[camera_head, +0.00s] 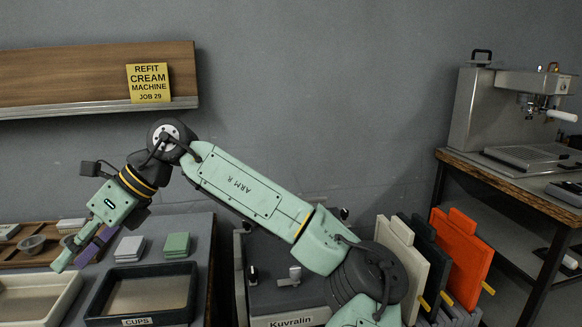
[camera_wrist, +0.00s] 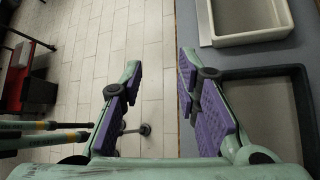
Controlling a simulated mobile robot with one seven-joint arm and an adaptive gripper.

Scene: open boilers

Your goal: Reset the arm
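My arm reaches left across the head view, with its elbow raised in front of the wall. My gripper (camera_head: 75,252) points down and left over the left counter, near the cream tray and the dark tray. In the wrist view my gripper (camera_wrist: 160,75) is open, its two purple-padded fingers wide apart. Nothing is between them; only pale floor tiles and the counter edge show beyond.
A dark tray (camera_head: 139,321) labelled CUPS and a cream tray (camera_head: 70,290) sit on the left counter, with stacked pads behind. A grey Kuvralin unit (camera_head: 290,300) stands below my arm. Upright panels (camera_head: 462,255) and a coffee machine (camera_head: 480,105) on a bench are right.

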